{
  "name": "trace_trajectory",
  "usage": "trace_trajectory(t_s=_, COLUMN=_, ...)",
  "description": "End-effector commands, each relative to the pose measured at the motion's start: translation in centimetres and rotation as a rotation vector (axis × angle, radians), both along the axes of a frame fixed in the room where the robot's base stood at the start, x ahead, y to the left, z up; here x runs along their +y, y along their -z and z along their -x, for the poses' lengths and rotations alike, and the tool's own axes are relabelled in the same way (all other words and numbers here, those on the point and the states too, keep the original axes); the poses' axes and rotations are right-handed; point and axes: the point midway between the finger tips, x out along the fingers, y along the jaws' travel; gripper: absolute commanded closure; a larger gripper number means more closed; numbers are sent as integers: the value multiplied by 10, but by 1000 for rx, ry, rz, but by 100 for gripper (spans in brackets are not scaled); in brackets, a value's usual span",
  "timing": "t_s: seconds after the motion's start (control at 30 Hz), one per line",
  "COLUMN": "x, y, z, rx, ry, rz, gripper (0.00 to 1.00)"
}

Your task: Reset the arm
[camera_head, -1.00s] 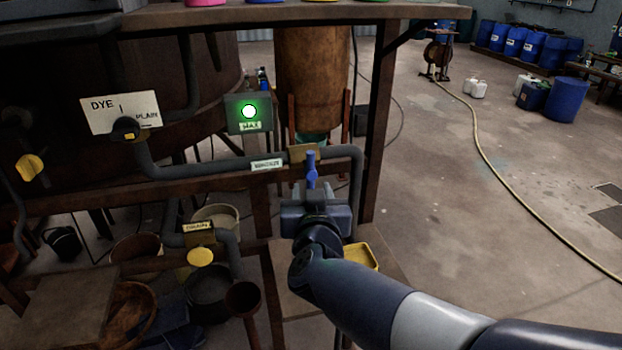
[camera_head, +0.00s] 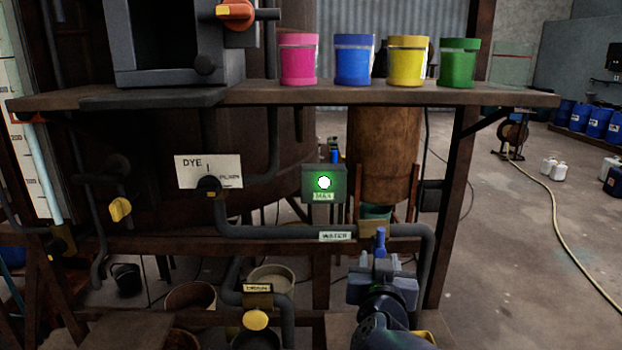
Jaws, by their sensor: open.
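My gripper (camera_head: 381,268) is open, low and right of centre, in front of the pipe marked WATER (camera_head: 280,231). A blue valve handle (camera_head: 380,242) stands upright just beyond and above the jaws, by a brown tag on that pipe. I cannot tell whether the jaws touch the handle or stand around it. My forearm comes up from the bottom edge and hides the bench behind it.
A wooden shelf (camera_head: 430,98) holds pink, blue, yellow and green cups above. A green lit MAX box (camera_head: 323,183), DYE/PLAIN plate (camera_head: 228,171) and yellow drain knob (camera_head: 255,320) sit nearby. Open floor (camera_head: 500,270) lies right, with a hose.

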Motion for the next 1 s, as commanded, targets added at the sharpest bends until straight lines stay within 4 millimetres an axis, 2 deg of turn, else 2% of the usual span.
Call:
trace_trajectory(t_s=0.2, x=-7, y=6, z=-34, rx=2, ry=2, rz=1, gripper=59)
trace_trajectory(t_s=0.4, x=-11, y=6, z=-53, rx=0, ry=1, rz=1, gripper=59)
trace_trajectory(t_s=0.57, x=-12, y=7, z=-60, rx=0, ry=1, rz=0, gripper=59)
trace_trajectory(t_s=1.0, x=-11, y=6, z=-57, rx=0, ry=-1, rz=8, gripper=59)
